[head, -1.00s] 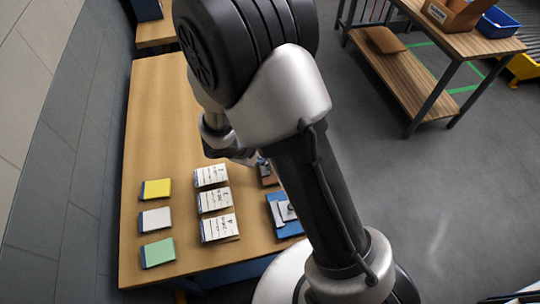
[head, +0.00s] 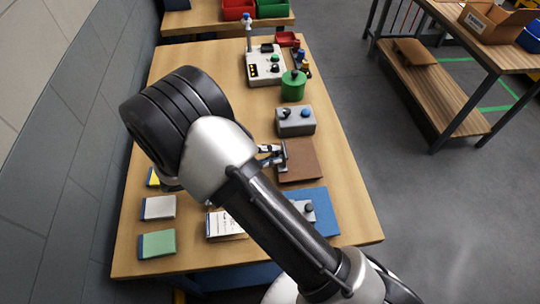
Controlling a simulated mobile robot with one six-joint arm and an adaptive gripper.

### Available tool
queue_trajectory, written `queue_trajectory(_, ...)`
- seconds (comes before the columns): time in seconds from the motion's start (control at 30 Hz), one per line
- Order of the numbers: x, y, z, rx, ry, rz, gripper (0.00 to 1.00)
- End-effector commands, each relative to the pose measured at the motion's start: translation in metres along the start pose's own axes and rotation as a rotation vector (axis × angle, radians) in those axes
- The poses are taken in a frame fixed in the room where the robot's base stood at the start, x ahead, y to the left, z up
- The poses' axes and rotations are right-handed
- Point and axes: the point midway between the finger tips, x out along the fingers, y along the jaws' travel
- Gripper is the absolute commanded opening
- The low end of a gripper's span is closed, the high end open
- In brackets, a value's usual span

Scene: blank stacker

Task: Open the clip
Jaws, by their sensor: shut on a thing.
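A brown board (head: 303,163) lies on the table, right of my arm. A metal clip (head: 284,155) sits at its left edge. My gripper (head: 274,155) reaches this clip from the left and is shut on it. Whether the clip's jaw is raised off the board is too small to tell. A blue board (head: 325,216) with a grey metal clip (head: 305,209) lies nearer, partly hidden by my forearm.
A grey box with knobs (head: 296,121), a green cylinder (head: 293,86) and a white device (head: 264,67) stand farther back. White (head: 158,208) and green (head: 157,244) pads lie at the left. Printed sheets (head: 224,226) lie partly under my arm.

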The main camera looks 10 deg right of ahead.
Motion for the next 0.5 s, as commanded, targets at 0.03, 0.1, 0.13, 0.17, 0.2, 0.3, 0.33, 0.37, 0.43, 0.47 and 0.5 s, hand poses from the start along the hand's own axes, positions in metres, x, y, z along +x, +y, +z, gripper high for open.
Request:
queue_trajectory(0.03, 0.0027, -0.0076, -0.0024, -0.011, -0.014, -0.001, 0.0)
queue_trajectory(0.1, 0.0021, -0.008, -0.0029, -0.016, -0.028, 0.011, 0.0)
queue_trajectory(0.13, 0.002, -0.0082, -0.0032, -0.018, -0.032, 0.015, 0.0)
queue_trajectory(0.17, 0.0018, -0.0084, -0.0033, -0.019, -0.035, 0.018, 0.0)
queue_trajectory(0.2, 0.0016, -0.0084, -0.0033, -0.021, -0.039, 0.022, 0.0)
queue_trajectory(0.3, 0.0012, -0.0083, -0.0032, -0.023, -0.046, 0.028, 0.0)
queue_trajectory(0.33, 0.0012, -0.0083, -0.0032, -0.024, -0.047, 0.029, 0.0)
queue_trajectory(0.37, 0.0012, -0.0082, -0.0032, -0.024, -0.048, 0.029, 0.0)
queue_trajectory(0.43, 0.0012, -0.0082, -0.0032, -0.024, -0.048, 0.03, 0.0)
queue_trajectory(0.47, 0.0012, -0.0082, -0.0032, -0.024, -0.048, 0.03, 0.0)
queue_trajectory(0.5, 0.0012, -0.0082, -0.0031, -0.024, -0.048, 0.029, 0.0)
